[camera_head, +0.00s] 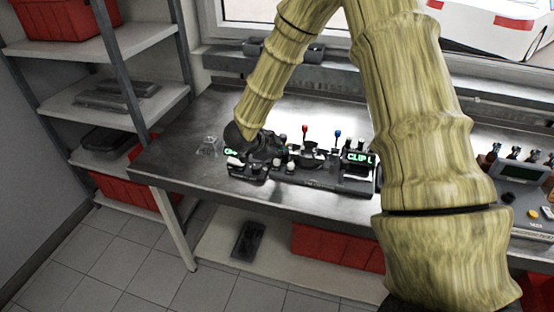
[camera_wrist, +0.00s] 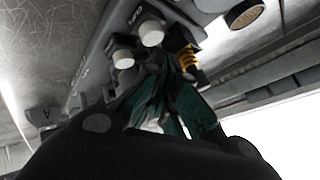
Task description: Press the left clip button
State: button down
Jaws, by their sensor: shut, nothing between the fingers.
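A dark device (camera_head: 325,182) lies along the front of the metal bench. My gripper (camera_head: 266,150) is dark and low over the left part of the device. In the wrist view my gripper (camera_wrist: 173,72) has its dark green fingers together, holding nothing. Two white round buttons, one nearer (camera_wrist: 123,58) and one farther (camera_wrist: 150,33), stand just left of the fingertips. I cannot tell which is the left clip button, or whether the fingertips touch anything.
A red-topped lever (camera_head: 304,129) and a blue-topped lever (camera_head: 337,133) rise from the device. A yellow-and-black coil (camera_wrist: 188,58) is close right of the fingers. Another panel with a screen (camera_head: 522,172) is at the right. A shelf (camera_head: 120,104) stands left; bare bench (camera_head: 180,150) lies there.

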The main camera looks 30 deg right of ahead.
aim_at(279, 162)
jog(key=shift+r+p, duration=2.1)
jog(key=shift+r, duration=0.4)
